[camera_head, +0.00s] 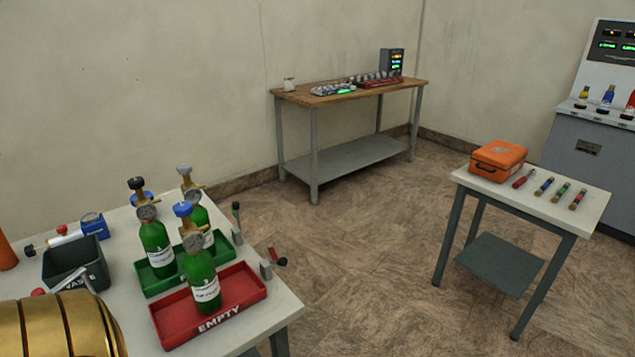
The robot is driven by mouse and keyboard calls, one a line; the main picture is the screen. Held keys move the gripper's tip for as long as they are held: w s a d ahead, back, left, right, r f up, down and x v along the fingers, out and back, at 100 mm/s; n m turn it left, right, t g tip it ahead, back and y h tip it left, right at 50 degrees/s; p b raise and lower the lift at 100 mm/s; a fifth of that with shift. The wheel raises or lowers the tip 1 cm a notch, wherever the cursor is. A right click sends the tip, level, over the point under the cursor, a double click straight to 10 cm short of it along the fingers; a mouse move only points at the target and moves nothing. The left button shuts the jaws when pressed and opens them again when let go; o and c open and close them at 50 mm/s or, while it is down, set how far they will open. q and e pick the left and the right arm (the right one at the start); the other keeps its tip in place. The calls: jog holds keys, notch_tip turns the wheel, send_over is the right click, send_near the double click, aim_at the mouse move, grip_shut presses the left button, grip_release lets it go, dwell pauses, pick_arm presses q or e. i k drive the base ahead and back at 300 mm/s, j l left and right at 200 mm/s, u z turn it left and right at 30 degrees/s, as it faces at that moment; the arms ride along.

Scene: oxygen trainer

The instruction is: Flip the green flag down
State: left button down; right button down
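A small lever (237,215) stands upright on a light bracket at the right edge of the near table, beside the green tray (166,290). Its tip is dark, and I cannot clearly make out green on it; its place beside the green tray suggests it is the green flag. A second lever with a red part (278,260) sticks out sideways from its bracket beside the red tray (240,312) marked EMPTY. Neither of my grippers shows in the head view. A gold banded shape at the bottom left hides part of the table.
Green bottles with regulators stand in the trays, one (205,284) in the red tray. A dark WASTE bin (75,265) and blue box (94,225) are at left. A side table (600,200) holds an orange case (498,157). Floor between tables is clear.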

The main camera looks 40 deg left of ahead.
aim_at(235, 206)
jog(key=i, duration=0.5)
jog(key=i+l+u, duration=0.15)
jog(key=i, duration=0.3)
jog(key=i+u, duration=0.2)
jog(key=u, duration=0.2)
jog(key=i+l+u, duration=0.1)
jog(key=i+u, duration=0.15)
jog(key=u, duration=0.15)
jog(key=i+l+u, duration=0.1)
jog(key=u, duration=0.35)
jog(key=i+u, duration=0.15)
jog(key=u, duration=0.3)
jog(key=i+l+u, duration=0.1)
jog(key=u, duration=0.35)
jog(key=i+l+u, duration=0.15)
jog(key=u, duration=0.3)
jog(key=i+l+u, duration=0.15)
jog(key=u, duration=0.25)
jog(key=l+u, duration=0.2)
jog(key=u, duration=0.25)
jog(key=i+l+u, duration=0.1)
jog(key=l+u, duration=0.15)
jog(key=u, duration=0.2)
jog(key=i+l+u, duration=0.2)
jog(key=l+u, duration=0.25)
jog(key=k+l, duration=0.05)
